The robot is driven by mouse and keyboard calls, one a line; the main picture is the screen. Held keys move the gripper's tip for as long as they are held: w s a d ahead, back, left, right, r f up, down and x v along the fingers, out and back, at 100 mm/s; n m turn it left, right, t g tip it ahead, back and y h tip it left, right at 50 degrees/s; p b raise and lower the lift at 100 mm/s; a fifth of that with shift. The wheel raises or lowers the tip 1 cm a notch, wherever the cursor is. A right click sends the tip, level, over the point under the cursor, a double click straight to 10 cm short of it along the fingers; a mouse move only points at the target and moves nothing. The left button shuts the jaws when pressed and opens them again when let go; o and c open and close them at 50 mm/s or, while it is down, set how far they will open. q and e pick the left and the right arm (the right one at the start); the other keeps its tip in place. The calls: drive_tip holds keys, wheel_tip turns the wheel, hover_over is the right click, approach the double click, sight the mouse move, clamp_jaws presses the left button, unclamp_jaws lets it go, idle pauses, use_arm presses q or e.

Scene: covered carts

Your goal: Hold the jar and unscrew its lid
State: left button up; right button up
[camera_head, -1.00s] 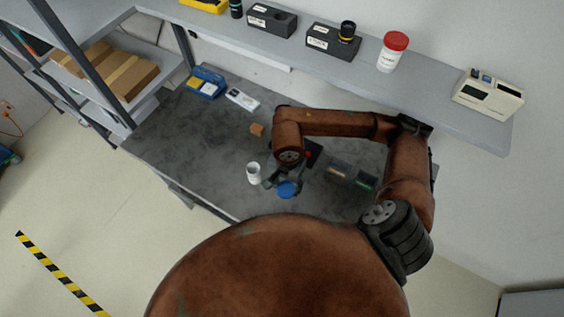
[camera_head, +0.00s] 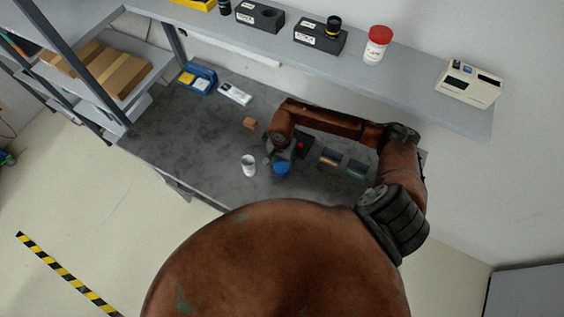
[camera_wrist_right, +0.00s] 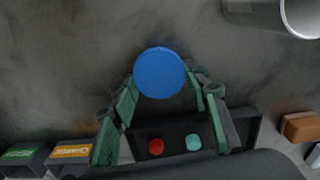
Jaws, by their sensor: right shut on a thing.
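The jar's round blue lid (camera_head: 281,168) shows near the front of the dark grey table. In the right wrist view the lid (camera_wrist_right: 159,72) faces the camera and hides the jar body below it. My right gripper (camera_wrist_right: 163,92) is shut on the jar, with a green-and-grey finger on each side just below the lid. In the head view this gripper (camera_head: 275,157) comes down from above at the jar. Whether the jar touches the table is unclear. My left gripper is in neither view.
A white cup (camera_head: 248,165) stands left of the jar. A dark box with red and teal buttons (camera_wrist_right: 174,143) lies close by the gripper. Two labelled dark bins (camera_head: 343,162) are to the right, an orange-brown block (camera_head: 250,123) behind.

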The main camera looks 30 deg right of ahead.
sight(282, 166)
drive_tip(key=shift+f, duration=0.1)
drive_tip(key=shift+f, duration=0.1)
drive_tip(key=o, duration=1.3)
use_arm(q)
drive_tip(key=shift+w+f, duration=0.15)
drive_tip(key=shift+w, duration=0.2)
use_arm(e)
drive_tip(key=shift+r, duration=0.25)
wheel_tip(282, 166, up, 6)
drive_tip(key=shift+w+r+b, duration=0.1)
drive_tip(key=shift+b, duration=0.6)
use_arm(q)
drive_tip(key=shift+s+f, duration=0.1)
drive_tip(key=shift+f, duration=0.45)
use_arm(e)
drive_tip(key=shift+r, duration=0.6)
